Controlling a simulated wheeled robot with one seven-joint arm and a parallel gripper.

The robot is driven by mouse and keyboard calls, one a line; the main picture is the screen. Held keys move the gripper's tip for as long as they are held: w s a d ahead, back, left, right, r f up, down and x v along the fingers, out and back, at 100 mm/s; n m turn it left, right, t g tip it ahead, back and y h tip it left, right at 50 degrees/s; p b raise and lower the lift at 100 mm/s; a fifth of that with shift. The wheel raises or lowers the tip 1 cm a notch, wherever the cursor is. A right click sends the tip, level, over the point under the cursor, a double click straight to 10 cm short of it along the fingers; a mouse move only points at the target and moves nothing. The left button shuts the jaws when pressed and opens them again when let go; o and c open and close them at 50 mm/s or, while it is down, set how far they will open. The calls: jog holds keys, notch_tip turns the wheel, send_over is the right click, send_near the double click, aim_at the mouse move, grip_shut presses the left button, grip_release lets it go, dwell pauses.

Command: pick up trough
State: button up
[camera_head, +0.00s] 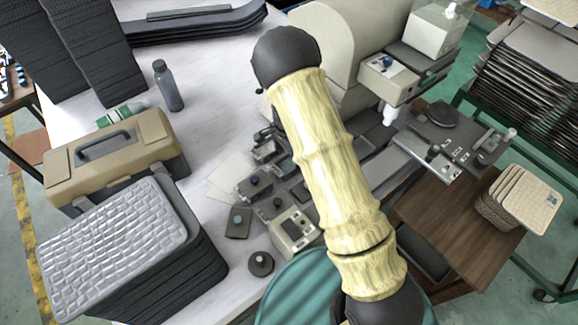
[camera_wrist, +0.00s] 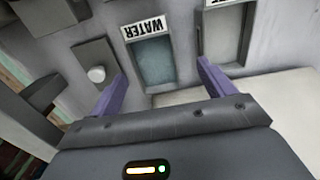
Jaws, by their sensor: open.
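A grey rectangular compartment (camera_wrist: 153,62) with a blue-grey inside and an upside-down WATER label (camera_wrist: 147,28) lies in the picture between the fingertips. It looks trough-like, but I cannot tell for sure that it is the trough. A second labelled, pale compartment (camera_wrist: 222,38) is beside it on the right. I cannot tell whether the fingers touch anything. In the head view, my gripper is not seen and my arm covers the middle.
Small grey devices (camera_head: 293,229) crowd the table around my arm. A tan toolbox (camera_head: 115,155) and stacked textured panels (camera_head: 115,235) stand at left, a grey bottle (camera_head: 168,86) behind. A large beige machine (camera_head: 345,40) stands beyond my arm. The white tabletop (camera_head: 205,70) is clearer at upper left.

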aim_at(289, 168)
jog(key=shift+s+d+f, duration=0.1)
jog(key=shift+s+f, duration=0.05)
jog(key=shift+f, duration=0.35)
jog(key=f, duration=0.2)
jog(key=f+p, duration=0.1)
jog(key=f, duration=0.1)
jog(key=shift+s+d+f, duration=0.1)
jog(key=shift+s+d, duration=0.05)
jog(key=shift+d, duration=0.05)
jog(key=c, duration=1.2)
